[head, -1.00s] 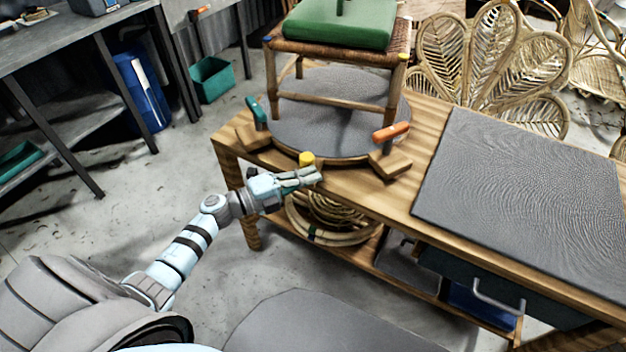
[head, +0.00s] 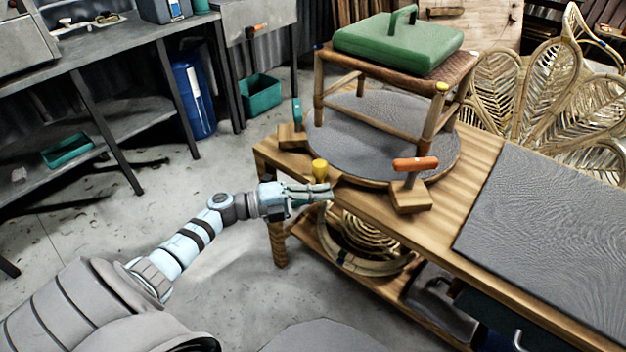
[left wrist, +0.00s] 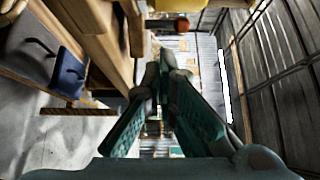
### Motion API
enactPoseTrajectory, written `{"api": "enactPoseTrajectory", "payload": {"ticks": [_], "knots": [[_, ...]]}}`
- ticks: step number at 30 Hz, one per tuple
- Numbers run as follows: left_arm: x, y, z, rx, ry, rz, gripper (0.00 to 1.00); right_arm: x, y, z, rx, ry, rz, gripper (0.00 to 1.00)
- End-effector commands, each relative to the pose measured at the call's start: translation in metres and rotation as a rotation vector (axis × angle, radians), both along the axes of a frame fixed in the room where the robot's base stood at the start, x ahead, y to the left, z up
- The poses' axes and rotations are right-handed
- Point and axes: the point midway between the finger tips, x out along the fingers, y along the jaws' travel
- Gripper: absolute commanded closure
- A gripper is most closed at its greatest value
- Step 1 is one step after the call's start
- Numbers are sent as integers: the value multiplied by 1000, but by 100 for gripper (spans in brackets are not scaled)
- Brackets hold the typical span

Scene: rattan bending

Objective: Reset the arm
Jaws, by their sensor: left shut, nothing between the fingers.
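My left arm reaches in from the lower left in the head view. Its gripper (head: 318,192) is at the left front edge of the wooden workbench (head: 474,183), close to a yellow knob (head: 320,170). In the left wrist view the fingers (left wrist: 166,60) come together at the tips, with nothing seen between them. My right gripper is not in view. A small rattan stool (head: 427,127) stands on a round grey turntable (head: 370,160) on the bench, with a green case-like block (head: 398,48) on its seat.
A wooden clamp block with an orange handle (head: 415,163) sits at the turntable's front right. A grey mat (head: 555,235) covers the bench's right part. Rattan coils (head: 365,245) lie on the lower shelf. Open floor (head: 130,235) lies left of the bench.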

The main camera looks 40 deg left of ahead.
Motion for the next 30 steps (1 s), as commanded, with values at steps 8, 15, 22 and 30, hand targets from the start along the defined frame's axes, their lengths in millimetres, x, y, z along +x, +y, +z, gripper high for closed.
{"api": "enactPoseTrajectory", "payload": {"ticks": [8,15,22,30], "knots": [[-51,51,1,4,4,2,100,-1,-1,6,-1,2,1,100],[-69,72,3,0,-1,4,100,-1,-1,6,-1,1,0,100],[-66,74,1,-10,16,19,100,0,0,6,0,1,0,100],[-57,202,-114,-282,440,760,100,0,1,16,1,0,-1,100]]}}
